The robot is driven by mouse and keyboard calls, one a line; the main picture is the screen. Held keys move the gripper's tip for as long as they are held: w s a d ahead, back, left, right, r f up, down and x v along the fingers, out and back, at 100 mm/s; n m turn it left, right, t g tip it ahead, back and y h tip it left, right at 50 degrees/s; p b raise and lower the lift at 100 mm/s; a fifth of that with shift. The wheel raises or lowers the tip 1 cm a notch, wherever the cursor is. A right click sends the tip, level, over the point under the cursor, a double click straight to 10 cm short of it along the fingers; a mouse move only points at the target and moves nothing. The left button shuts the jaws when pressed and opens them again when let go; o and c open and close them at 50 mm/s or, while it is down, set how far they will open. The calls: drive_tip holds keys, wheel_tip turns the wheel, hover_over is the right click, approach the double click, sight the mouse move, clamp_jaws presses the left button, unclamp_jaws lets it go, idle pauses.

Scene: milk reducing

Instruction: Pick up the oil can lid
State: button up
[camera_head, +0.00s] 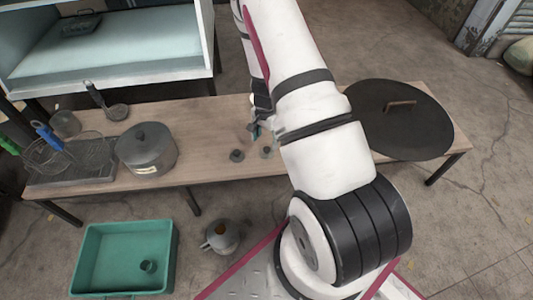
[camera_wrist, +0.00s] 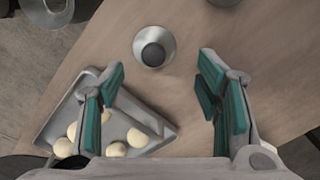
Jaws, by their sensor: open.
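A small round metal piece with a dark raised centre (camera_wrist: 153,46), which looks like the oil can lid, sits on the wooden table, ahead of my gripper. A second small piece is cut off at the top edge of the wrist view (camera_wrist: 225,2). Two small dark pieces show in the head view, one on the left (camera_head: 237,155) and one on the right (camera_head: 266,152); I cannot tell for sure which is the lid. My gripper (camera_wrist: 160,85) is open and empty, its teal pads wide apart. In the head view my arm mostly hides it.
A grey tray (camera_wrist: 55,115) with several pale balls lies under the left finger. The table (camera_head: 205,125) also holds a lidded pot (camera_head: 147,148), a wire rack (camera_head: 85,160) and a large dark lid (camera_head: 400,125). A jug (camera_head: 221,238) and a green bin (camera_head: 85,262) stand on the floor.

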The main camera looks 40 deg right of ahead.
sight(267, 149)
drive_tip(key=f+b, duration=0.1)
drive_tip(key=f, duration=0.1)
drive_tip(key=s+f+b, duration=0.1)
drive_tip(key=f, duration=0.1)
drive_tip(key=shift+a+f, duration=0.15)
drive_tip(key=shift+w+f+b, duration=0.1)
drive_tip(key=shift+f+b, duration=0.25)
drive_tip(key=shift+f, duration=0.05)
drive_tip(key=shift+c, duration=0.4)
clamp_jaws()
